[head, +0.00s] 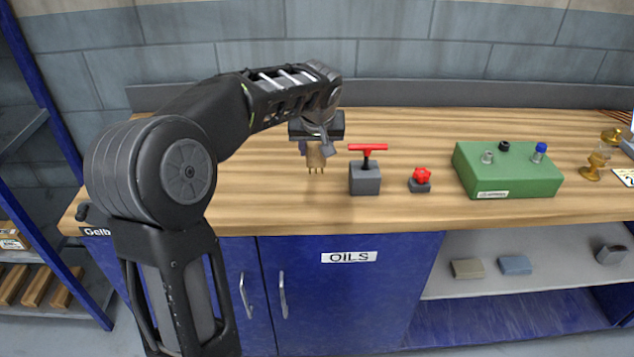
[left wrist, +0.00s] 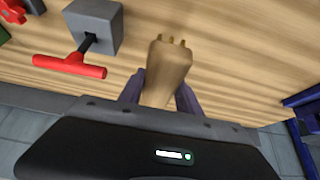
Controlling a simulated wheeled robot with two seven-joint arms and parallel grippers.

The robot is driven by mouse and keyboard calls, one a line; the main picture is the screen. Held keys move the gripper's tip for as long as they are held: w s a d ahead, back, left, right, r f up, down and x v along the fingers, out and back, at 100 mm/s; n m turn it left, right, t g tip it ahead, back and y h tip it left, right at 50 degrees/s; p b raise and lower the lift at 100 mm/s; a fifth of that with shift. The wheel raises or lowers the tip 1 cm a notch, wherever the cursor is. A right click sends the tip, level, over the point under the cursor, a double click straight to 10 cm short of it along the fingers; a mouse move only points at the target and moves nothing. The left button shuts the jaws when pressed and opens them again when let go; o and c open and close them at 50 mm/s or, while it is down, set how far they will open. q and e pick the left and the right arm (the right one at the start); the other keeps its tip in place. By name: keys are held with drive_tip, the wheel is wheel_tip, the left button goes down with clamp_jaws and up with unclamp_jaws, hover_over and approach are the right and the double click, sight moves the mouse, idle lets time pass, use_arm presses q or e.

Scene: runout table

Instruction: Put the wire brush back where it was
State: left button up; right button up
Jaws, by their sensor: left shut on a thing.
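The wire brush (head: 316,157) looks like a tan wooden block with several short prongs pointing down, at the left part of the wooden workbench (head: 240,205). My left gripper (head: 315,146) is shut on it from above. In the left wrist view the brush (left wrist: 168,68) sits between the two fingers (left wrist: 160,92), its prongs pointing away from the palm. I cannot tell whether the prongs touch the bench top. My right gripper is in neither view.
Just right of the brush stands a grey block with a red T-handle (head: 366,170). Further right are a small red knob (head: 421,179), a green box with fittings (head: 510,172) and an amber stemmed object (head: 597,160). Bench top left of the brush is clear.

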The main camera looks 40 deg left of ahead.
sight(316, 159)
use_arm(q)
wheel_tip(316, 159, down, 5)
drive_tip(key=shift+r, duration=0.1)
drive_tip(key=shift+f+p, duration=0.35)
drive_tip(key=shift+f, duration=1.6)
drive_tip(key=shift+f+b, duration=0.2)
drive_tip(key=shift+b, duration=0.1)
drive_tip(key=o, duration=1.3)
drive_tip(key=shift+r, duration=0.1)
drive_tip(key=shift+r, duration=0.1)
drive_tip(key=shift+r+p, duration=0.15)
drive_tip(key=shift+p, duration=0.2)
drive_tip(key=b+v, duration=0.1)
drive_tip(key=v, duration=1)
drive_tip(key=shift+s+d+r, duration=0.15)
drive_tip(key=shift+s+r, duration=0.05)
drive_tip(key=shift+r, duration=0.15)
